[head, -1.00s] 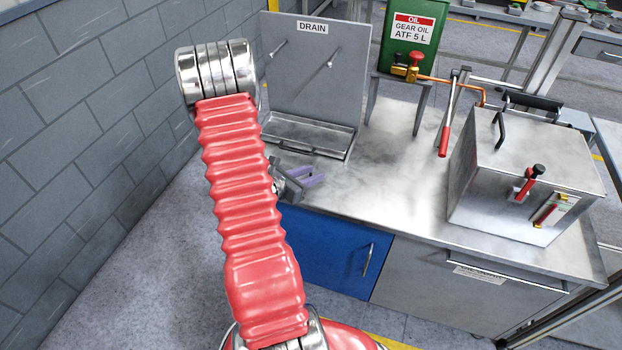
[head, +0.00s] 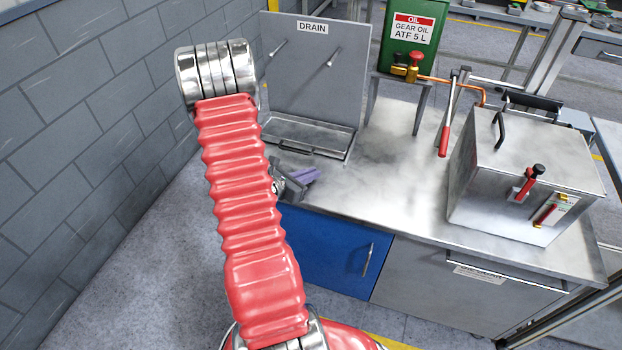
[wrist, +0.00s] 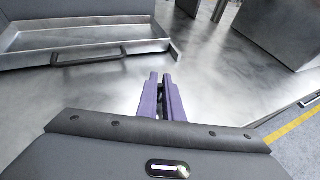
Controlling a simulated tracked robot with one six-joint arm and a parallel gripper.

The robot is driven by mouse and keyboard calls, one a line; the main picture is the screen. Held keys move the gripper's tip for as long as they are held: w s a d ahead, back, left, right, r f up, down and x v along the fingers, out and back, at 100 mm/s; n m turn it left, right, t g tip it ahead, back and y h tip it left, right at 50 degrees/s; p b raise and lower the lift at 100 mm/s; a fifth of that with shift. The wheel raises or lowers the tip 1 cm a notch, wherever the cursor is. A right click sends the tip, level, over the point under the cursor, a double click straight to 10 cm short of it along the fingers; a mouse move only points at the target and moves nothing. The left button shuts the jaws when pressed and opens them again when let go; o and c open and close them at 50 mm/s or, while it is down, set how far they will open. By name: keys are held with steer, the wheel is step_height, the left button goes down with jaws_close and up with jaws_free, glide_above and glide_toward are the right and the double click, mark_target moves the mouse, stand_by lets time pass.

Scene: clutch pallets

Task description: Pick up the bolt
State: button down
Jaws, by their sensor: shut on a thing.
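My gripper (head: 305,175) is low over the front left of the metal worktop, beside the drain tray, partly behind my red arm in the head view. Its purple fingers (wrist: 161,78) are drawn close together in the wrist view. They are shut on the bolt (wrist: 160,92), which shows only as a small dark piece between them. Most of the bolt is hidden by the fingers, and I cannot make it out in the head view.
The drain tray (head: 300,143) with its upright panel (head: 320,75) stands behind my gripper. A steel box (head: 490,195) with red-handled levers stands on the right. A red-handled lever (head: 445,140) and a green oil can (head: 398,60) are behind. The worktop's middle (head: 385,180) is clear.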

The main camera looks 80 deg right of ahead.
steer(key=shift+r, duration=0.2)
steer(key=shift+r, duration=4.85)
